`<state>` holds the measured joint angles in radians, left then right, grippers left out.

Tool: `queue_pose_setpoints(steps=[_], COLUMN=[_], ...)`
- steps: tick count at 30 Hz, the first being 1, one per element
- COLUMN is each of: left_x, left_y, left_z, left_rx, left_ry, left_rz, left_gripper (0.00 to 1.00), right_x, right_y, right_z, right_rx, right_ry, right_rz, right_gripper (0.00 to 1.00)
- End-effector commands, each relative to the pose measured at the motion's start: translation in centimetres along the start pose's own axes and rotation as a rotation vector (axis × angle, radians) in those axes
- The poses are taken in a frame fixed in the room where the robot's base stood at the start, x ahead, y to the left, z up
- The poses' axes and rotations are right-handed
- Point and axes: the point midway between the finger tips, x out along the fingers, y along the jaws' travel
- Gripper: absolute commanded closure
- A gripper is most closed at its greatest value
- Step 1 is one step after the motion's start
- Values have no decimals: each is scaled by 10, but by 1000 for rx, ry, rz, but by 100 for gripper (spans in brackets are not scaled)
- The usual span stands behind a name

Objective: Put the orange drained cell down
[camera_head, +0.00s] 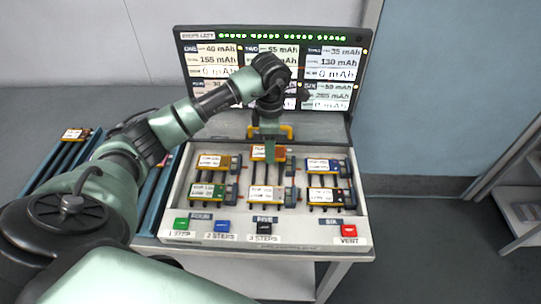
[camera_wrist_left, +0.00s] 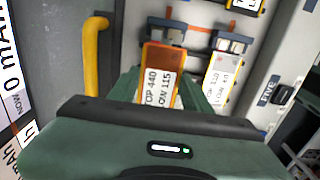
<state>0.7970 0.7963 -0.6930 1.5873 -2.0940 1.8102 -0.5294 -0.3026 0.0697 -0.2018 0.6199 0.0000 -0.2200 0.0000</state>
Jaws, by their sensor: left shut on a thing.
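My left gripper (camera_head: 268,140) reaches over the top middle bay of the sloped station and points down. It is shut on the orange cell (camera_head: 268,155), which has a white label. In the left wrist view the same orange cell (camera_wrist_left: 162,72) sits between the green fingers, its far end by a grey bay connector (camera_wrist_left: 167,30). I cannot tell whether the cell rests in the bay or hangs just above it. My right gripper is in neither view.
Other labelled cells, such as a blue one (camera_head: 323,165) and a green one (camera_head: 206,190), lie in the neighbouring bays. A yellow handle (camera_wrist_left: 96,55) stands close by the gripper. A display (camera_head: 270,45) rises behind. Coloured buttons, including red (camera_head: 348,230), line the front. A blue rack (camera_head: 45,165) is at left.

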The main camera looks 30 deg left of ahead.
Motion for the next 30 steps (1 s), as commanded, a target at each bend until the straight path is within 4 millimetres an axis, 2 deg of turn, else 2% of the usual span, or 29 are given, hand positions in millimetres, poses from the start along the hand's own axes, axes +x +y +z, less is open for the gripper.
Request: queue_pose_setpoints(steps=[5,12,23,24,25,26,30], left_x=[12,45,51,50,50,50,50], left_y=[0,0,0,0,0,0,0], left_z=[0,0,0,0,0,0,0], left_rx=[0,0,0,0,0,0,0], left_ry=[1,1,0,0,0,0,0], left_rz=[-1,-1,2,1,1,1,1], left_gripper=[87,87,87,46,38,30,30], right_x=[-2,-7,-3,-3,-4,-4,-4], right_y=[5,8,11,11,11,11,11], right_z=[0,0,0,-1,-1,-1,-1], right_rx=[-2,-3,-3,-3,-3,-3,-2], right_ry=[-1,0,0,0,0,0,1], right_rz=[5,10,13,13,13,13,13], right_gripper=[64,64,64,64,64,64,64])
